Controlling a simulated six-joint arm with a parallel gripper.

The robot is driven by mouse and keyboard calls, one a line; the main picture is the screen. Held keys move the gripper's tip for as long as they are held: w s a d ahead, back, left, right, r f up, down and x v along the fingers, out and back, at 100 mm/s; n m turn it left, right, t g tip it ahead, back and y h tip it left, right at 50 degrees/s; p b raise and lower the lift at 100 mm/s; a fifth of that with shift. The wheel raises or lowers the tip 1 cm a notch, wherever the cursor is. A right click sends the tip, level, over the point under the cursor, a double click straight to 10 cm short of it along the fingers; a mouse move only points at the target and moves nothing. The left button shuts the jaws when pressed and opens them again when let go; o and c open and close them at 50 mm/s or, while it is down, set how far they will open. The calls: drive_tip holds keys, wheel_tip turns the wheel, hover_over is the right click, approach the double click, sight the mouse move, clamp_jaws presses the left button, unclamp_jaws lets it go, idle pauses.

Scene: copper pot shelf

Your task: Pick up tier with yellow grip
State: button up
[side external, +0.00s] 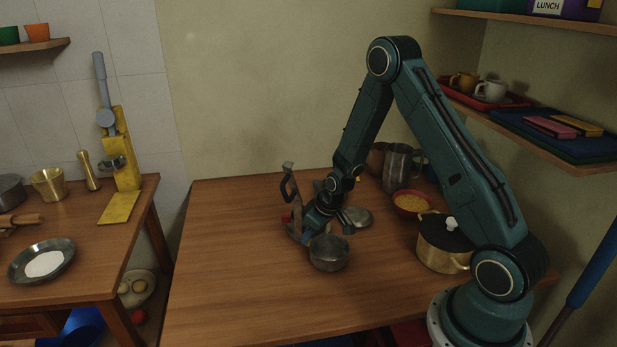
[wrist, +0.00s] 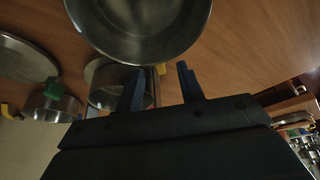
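In the wrist view, a round metal tier (wrist: 105,82) stands on the wooden table, partly hidden by a finger. A small yellow grip (wrist: 161,69) shows at its right side. My gripper (wrist: 160,78) is open, and the yellow grip appears between its two dark fingertips; I cannot tell whether they touch it. Another metal tier (wrist: 48,108) with a green grip (wrist: 53,89) is at the left. In the side view, my gripper (side external: 309,236) is low over the table, and the arm hides the yellow grip.
A metal bowl (side external: 329,254) stands close beside my gripper. A flat round lid (side external: 357,217) and an upright carrier frame with a dark handle (side external: 288,184) are nearby. A red bowl (side external: 411,204), a metal jug (side external: 397,166) and a brass pot (side external: 441,256) stand to the right. The table's left front is clear.

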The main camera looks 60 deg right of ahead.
drive_tip(key=shift+x, duration=1.05)
clamp_jaws()
